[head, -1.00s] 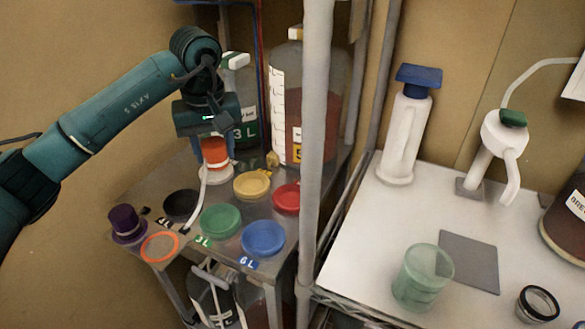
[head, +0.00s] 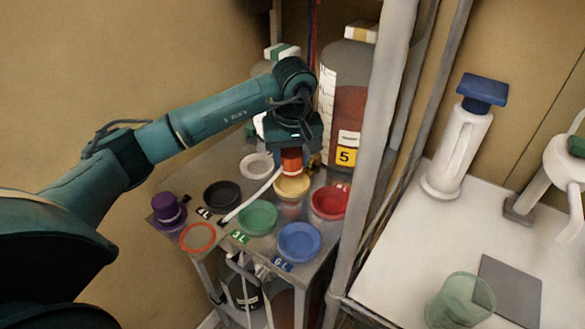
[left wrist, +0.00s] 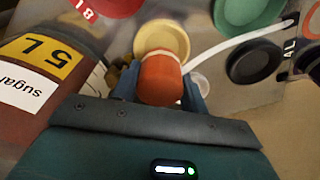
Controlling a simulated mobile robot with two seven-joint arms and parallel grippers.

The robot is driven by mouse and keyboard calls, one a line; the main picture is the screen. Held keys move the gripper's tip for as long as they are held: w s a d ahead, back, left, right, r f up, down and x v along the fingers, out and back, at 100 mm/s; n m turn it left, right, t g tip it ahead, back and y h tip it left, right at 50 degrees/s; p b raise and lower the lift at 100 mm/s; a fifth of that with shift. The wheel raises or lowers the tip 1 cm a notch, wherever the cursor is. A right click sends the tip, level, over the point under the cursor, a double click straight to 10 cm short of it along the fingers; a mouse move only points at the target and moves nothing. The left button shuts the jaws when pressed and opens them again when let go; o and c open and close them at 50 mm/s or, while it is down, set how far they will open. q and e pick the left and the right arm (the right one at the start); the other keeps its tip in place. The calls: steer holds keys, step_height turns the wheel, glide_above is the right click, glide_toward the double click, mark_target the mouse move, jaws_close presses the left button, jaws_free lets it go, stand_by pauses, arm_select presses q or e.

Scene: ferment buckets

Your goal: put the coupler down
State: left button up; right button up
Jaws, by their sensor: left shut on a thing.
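My left gripper (head: 291,150) points down and is shut on the orange-red coupler (head: 291,163). A thin white hose (head: 250,196) runs from the coupler toward the front left of the metal stand. The coupler is upright, over or at the back edge of the yellow dish (head: 292,188); I cannot tell whether it touches. In the left wrist view the coupler (left wrist: 160,78) sits between the fingers and overlaps the yellow dish (left wrist: 163,36). My right gripper is not in view.
Around the yellow dish are white (head: 257,166), black (head: 222,195), green (head: 257,218), blue (head: 299,242) and red (head: 330,203) dishes. A purple cap (head: 168,208) and orange ring (head: 198,237) lie front left. A large jug (head: 346,90) stands behind. A grey post (head: 372,150) rises on the right.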

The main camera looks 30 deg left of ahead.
mark_target(292, 171)
arm_select(q)
steer(key=shift+f, duration=1.9)
steer(key=o, duration=1.1)
steer(key=shift+c, duration=0.2)
steer(key=r, duration=0.4)
steer(key=s+r+b, duration=0.1)
steer(key=r, duration=0.3)
steer(key=d+r, duration=0.1)
steer(key=r, duration=0.3)
steer(key=shift+s+r, duration=0.1)
steer(key=shift+s, duration=0.1)
